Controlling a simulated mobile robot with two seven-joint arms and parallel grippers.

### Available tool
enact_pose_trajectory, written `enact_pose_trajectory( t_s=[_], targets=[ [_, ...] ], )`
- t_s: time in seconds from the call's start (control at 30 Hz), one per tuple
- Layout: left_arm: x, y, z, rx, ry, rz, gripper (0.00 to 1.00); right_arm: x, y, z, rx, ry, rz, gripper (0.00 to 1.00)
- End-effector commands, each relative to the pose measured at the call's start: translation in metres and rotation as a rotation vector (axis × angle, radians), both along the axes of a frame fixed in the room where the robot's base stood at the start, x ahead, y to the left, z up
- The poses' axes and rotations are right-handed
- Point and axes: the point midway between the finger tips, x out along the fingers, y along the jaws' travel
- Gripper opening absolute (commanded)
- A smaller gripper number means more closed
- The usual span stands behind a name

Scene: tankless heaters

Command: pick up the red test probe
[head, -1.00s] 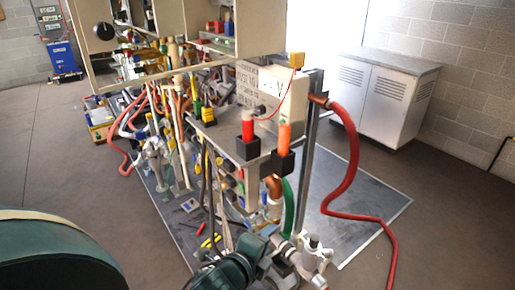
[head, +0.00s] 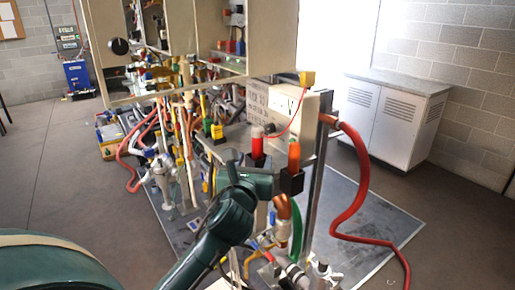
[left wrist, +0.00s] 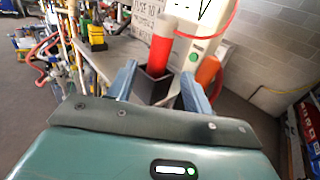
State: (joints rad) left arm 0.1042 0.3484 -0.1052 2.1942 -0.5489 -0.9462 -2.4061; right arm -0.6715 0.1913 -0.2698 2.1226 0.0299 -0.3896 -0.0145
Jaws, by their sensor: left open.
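The red test probe (head: 257,142) stands upright in a dark square holder on the grey shelf of the rig. In the left wrist view the red probe (left wrist: 162,48) rises from its dark holder (left wrist: 153,84), just ahead of my fingertips. My left gripper (left wrist: 158,78) is open, with one blue-grey finger on each side of the holder in the picture; nothing is between its jaws. In the head view my left arm hides the lower part of that holder. My right gripper is not in view.
An orange probe (head: 294,155) stands close to the right of the red one and shows near my right finger. A box with a socket (head: 287,101) and a thin red cable is behind. A thick red hose (head: 352,190) hangs at the right. An open cabinet (head: 190,55) overhangs the left.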

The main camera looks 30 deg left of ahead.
Motion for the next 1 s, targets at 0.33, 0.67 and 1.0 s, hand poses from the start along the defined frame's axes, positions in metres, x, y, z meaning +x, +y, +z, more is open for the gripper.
enact_pose_trajectory(
  t_s=[0.33,0.67,1.0],
  targets=[
    [0.03,0.015,0.005,-0.005,-0.002,0.001,0.51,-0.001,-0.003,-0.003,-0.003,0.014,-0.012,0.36],
    [0.06,0.028,0.006,-0.003,0.0,-0.001,0.51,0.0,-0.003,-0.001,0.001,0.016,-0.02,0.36],
    [0.06,0.028,0.006,-0.002,0.0,-0.001,0.38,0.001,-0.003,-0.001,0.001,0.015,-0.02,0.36]
  ],
)
